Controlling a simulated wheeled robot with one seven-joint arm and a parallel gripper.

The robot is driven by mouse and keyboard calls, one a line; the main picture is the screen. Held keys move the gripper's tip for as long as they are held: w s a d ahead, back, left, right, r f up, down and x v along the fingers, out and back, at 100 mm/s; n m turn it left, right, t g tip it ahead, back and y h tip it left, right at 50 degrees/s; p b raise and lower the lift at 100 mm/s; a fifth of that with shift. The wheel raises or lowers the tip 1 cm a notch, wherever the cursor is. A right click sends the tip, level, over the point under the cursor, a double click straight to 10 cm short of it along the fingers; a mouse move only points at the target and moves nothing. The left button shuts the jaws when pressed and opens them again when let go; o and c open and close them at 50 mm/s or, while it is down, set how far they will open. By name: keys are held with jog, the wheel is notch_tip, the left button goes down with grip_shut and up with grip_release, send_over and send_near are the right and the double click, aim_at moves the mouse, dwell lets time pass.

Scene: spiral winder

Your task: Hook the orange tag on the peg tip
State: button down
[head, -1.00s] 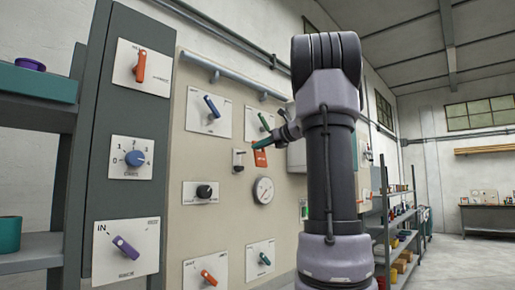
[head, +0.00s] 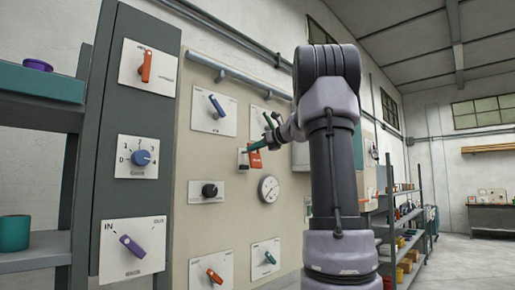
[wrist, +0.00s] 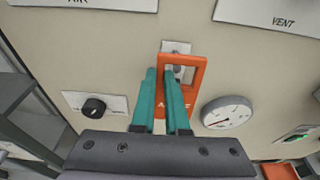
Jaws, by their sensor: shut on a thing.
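The orange tag (wrist: 201,75) is a flat plate with a rectangular opening in its upper part. My gripper (wrist: 159,72) has teal fingers and is shut on the tag's left side. The tag is held up in front of the panel. A small pale plate with a grey peg (wrist: 178,68) is on the panel behind it. In the wrist view the peg shows through the tag's opening; I cannot tell whether its tip passes through. In the head view the tag (head: 255,160) is at the right of the peg plate (head: 242,159), partly overlapping it.
A round gauge (wrist: 228,115) is at the tag's lower right, and a black knob (wrist: 94,108) is at the left. Switch plates are above and below on the beige panel (head: 230,215). A grey cabinet (head: 155,195) with knobs stands at the left.

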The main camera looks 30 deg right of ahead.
aim_at(249, 152)
jog(key=shift+x, duration=1.55)
jog(key=shift+w+a+f, duration=0.2)
jog(key=shift+w+f, duration=0.05)
jog(key=shift+w, duration=0.3)
jog(key=c, duration=0.8)
grip_release()
jog(key=shift+c, duration=0.2)
jog(key=shift+d+r, duration=0.1)
